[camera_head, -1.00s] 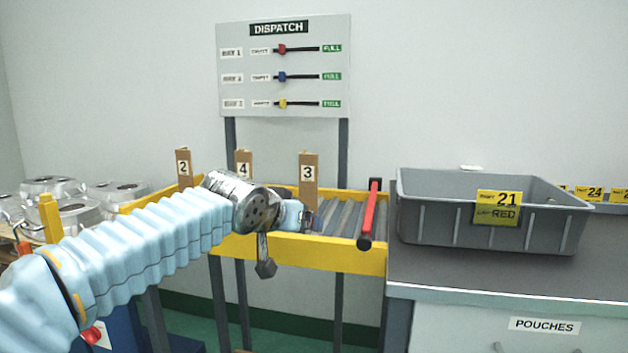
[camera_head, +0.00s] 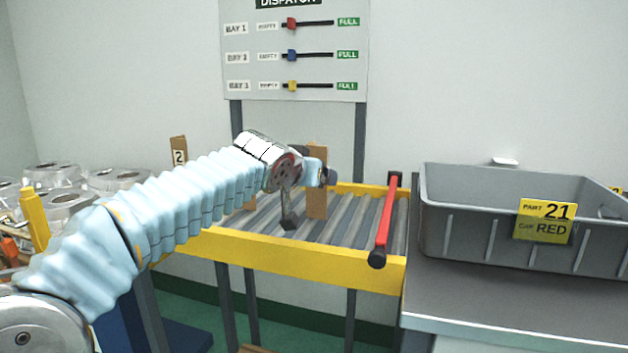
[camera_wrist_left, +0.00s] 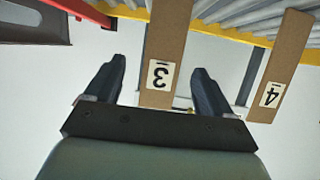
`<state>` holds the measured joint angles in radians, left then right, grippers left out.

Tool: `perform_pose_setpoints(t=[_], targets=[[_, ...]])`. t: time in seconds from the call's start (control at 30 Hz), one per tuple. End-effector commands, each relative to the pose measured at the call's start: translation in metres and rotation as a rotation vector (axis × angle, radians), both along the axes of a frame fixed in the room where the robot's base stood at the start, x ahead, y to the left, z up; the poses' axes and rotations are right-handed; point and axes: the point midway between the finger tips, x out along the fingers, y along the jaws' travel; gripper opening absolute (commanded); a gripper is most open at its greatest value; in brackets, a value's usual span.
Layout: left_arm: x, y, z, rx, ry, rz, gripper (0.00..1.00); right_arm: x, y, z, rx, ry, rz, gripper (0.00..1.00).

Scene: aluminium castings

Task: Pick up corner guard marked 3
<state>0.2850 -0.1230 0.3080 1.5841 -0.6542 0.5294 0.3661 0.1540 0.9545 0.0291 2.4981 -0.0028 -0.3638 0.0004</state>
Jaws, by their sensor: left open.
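The corner guard marked 3 is a tall brown strip (camera_head: 317,203) standing upright on the roller conveyor in the head view, its label hidden behind my left gripper. In the left wrist view the guard (camera_wrist_left: 168,40) appears upside down, its "3" label between the two dark fingers. My left gripper (camera_wrist_left: 159,72) is open, one finger on each side of the guard; I cannot tell whether either touches it. In the head view the gripper (camera_head: 325,173) is at the guard's upper part. My right gripper is not in view.
Guard 4 (camera_wrist_left: 276,65) stands close beside one finger. Guard 2 (camera_head: 179,151) stands farther left. The conveyor has a yellow frame (camera_head: 300,262) and a red bar (camera_head: 385,222). A grey bin (camera_head: 470,220) is on the counter at right. Metal castings (camera_head: 60,205) lie at left.

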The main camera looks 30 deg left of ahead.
Motion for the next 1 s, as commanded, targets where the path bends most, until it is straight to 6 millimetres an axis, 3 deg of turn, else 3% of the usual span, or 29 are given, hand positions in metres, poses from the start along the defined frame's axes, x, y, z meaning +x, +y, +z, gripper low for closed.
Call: perform_pose_setpoints(t=[0.33, 0.63, 1.0], targets=[[0.043, 0.013, -0.015, 0.0, 0.002, 0.0, 0.83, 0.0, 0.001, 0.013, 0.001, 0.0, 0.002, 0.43], [0.048, 0.014, -0.018, -0.001, 0.001, 0.0, 0.81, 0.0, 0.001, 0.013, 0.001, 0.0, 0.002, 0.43], [0.048, 0.014, -0.017, -0.001, 0.0, 0.0, 0.27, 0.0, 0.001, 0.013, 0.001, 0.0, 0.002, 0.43]])
